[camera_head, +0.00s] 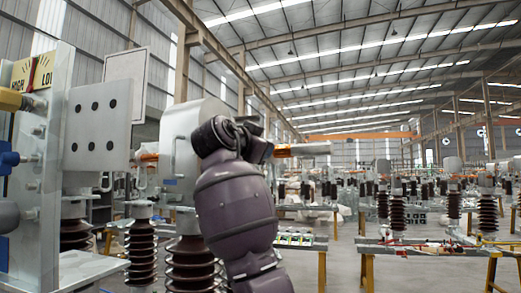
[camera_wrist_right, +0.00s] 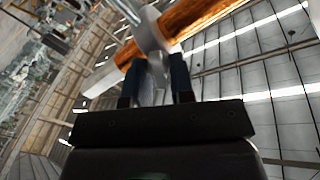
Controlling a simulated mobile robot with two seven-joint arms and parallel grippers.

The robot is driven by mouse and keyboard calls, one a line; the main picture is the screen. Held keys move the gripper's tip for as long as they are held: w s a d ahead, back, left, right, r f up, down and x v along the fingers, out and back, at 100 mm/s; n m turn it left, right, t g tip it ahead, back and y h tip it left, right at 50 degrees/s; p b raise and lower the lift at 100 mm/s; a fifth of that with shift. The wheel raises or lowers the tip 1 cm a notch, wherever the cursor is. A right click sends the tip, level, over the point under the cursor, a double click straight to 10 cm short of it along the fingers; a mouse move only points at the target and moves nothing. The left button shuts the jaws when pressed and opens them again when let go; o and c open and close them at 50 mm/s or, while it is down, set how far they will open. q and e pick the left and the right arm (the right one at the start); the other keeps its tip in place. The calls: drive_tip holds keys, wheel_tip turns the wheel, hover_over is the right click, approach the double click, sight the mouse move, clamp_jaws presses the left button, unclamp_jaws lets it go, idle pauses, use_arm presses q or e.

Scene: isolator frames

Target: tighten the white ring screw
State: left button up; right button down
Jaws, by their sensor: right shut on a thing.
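In the right wrist view, my right gripper (camera_wrist_right: 154,88) has its two dark fingers closed on a pale piece, which looks like the white ring screw (camera_wrist_right: 157,72). The screw stands between the fingertips, below a copper-orange bar (camera_wrist_right: 195,18) with a white collar (camera_wrist_right: 150,28) around it. How deep the screw sits cannot be told. In the head view, my purple right arm reaches up in front of the isolator's light grey housing (camera_head: 178,145) and hides the fingers and the screw. My left gripper is not in view.
At left stands a grey isolator frame (camera_head: 40,150) with a dial and coloured knobs, and a panel with black dots (camera_head: 97,122). Brown ribbed insulators (camera_head: 141,250) stand below. A work table (camera_head: 425,247) with insulators is farther right, with open floor in front.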

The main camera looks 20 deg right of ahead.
drive_tip(key=m, duration=0.2)
drive_tip(key=shift+f+m, duration=0.15)
drive_tip(key=shift+m, duration=0.25)
drive_tip(key=m+b, duration=0.1)
drive_tip(key=m, duration=0.3)
drive_tip(key=shift+s+d+f, duration=0.1)
drive_tip(key=m, duration=0.3)
drive_tip(key=shift+f, duration=0.1)
drive_tip(key=shift+m, duration=0.3)
drive_tip(key=shift+b, duration=0.3)
drive_tip(key=c, duration=1.1)
unclamp_jaws()
